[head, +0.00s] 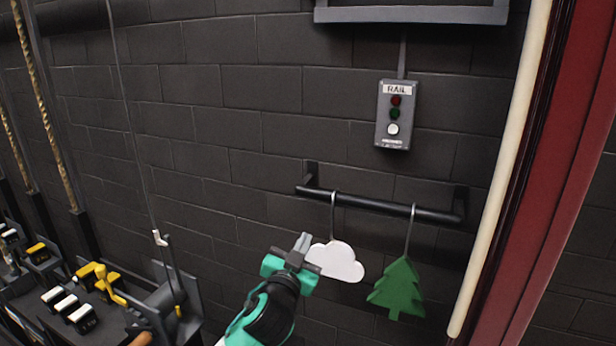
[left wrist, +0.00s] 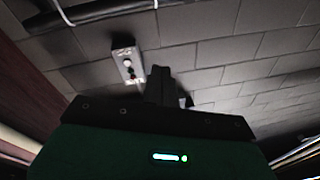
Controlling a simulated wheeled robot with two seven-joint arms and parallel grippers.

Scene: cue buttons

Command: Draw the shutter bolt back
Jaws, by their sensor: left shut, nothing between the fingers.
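I see nothing in these frames that I can clearly identify as a shutter bolt. My left gripper (head: 302,242) is shut and empty in the head view, raised in front of the dark brick wall. Its fingertips are just left of a white cloud cutout (head: 336,262) and appear close to it; I cannot tell whether they touch. In the left wrist view the shut fingers (left wrist: 159,84) point toward the wall, below and right of a grey button box (left wrist: 128,65). My right gripper is in neither view.
The button box marked RAIL (head: 395,115) has red, green and white buttons. A black bar (head: 385,204) carries the cloud and a green tree cutout (head: 398,290) on hooks. Ropes (head: 48,120) and yellow and white handles (head: 70,305) stand at left; a red frame (head: 545,200) at right.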

